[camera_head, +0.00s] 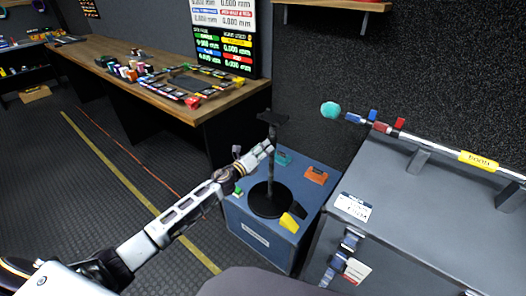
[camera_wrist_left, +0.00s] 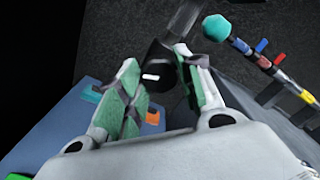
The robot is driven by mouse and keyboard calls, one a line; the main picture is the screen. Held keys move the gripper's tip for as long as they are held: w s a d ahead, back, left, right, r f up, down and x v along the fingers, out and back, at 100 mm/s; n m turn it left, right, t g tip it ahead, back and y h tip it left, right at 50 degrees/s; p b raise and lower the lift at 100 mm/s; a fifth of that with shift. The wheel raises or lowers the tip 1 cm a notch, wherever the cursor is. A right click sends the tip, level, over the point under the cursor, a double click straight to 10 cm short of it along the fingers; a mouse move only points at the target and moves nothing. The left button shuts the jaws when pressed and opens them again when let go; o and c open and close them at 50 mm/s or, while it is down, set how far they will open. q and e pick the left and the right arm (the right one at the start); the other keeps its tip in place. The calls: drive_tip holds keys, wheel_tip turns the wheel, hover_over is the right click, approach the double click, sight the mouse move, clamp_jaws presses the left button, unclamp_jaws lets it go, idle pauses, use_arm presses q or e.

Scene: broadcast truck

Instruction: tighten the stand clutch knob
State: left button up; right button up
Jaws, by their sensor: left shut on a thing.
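The black stand with its round base (camera_head: 270,201) stands upright on the blue case. Its thin pole (camera_head: 271,165) rises to a flat black top (camera_head: 272,117). My left gripper (camera_head: 267,148) reaches the pole from the left, partway up. In the left wrist view its two green-padded fingers (camera_wrist_left: 160,86) close around the dark clutch knob (camera_wrist_left: 157,74), which bears a short white mark. The fingers hide part of the knob in the wrist view, and the gripper hides it in the head view. My right gripper is in neither view.
A wooden bench (camera_head: 125,70) with small items is behind left. Floor at left is open.

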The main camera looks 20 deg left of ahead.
use_arm(q)
drive_tip(key=shift+f+m, duration=0.15)
drive_tip(key=shift+m, duration=1.35)
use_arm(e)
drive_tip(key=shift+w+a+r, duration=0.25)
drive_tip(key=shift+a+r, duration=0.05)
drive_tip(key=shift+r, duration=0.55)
use_arm(q)
drive_tip(key=o, duration=1)
drive_tip(key=shift+o, duration=0.2)
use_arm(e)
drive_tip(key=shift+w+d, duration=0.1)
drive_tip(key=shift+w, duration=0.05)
use_arm(q)
drive_tip(key=shift+s+a, duration=0.1)
drive_tip(key=shift+s, duration=0.1)
drive_tip(key=v, duration=1.1)
drive_tip(key=shift+s, duration=0.3)
